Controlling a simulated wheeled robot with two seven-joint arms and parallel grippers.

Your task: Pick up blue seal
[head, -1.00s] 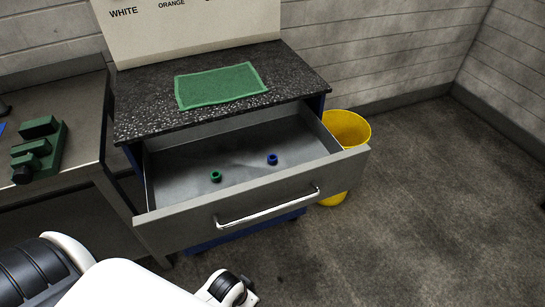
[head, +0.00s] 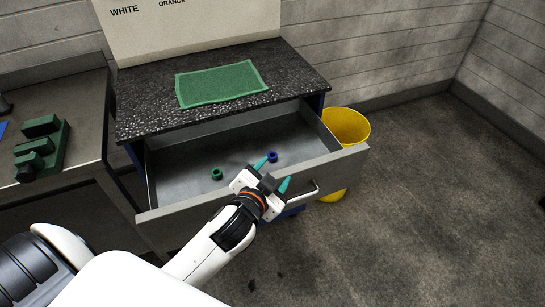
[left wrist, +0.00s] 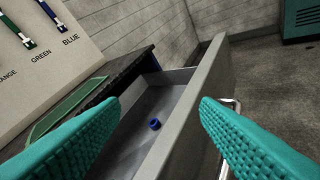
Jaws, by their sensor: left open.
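The blue seal (head: 273,156) is a small ring lying on the floor of the open drawer (head: 170,180), toward its right side. It also shows in the left wrist view (left wrist: 154,124), between my fingers and beyond them. A green seal (head: 216,174) lies to its left in the drawer. My left gripper (head: 275,173) has teal fingers, open and empty, above the drawer's front wall near the handle. One fingertip appears close to the blue seal in the head view, but the wrist view shows them apart. My right gripper is not in view.
The drawer's front panel (left wrist: 190,125) rises between my fingers in the wrist view. A green mat (head: 220,84) lies on the speckled top above. A yellow bin (head: 348,126) stands right of the cabinet. A green block fixture (head: 42,150) sits on the left bench.

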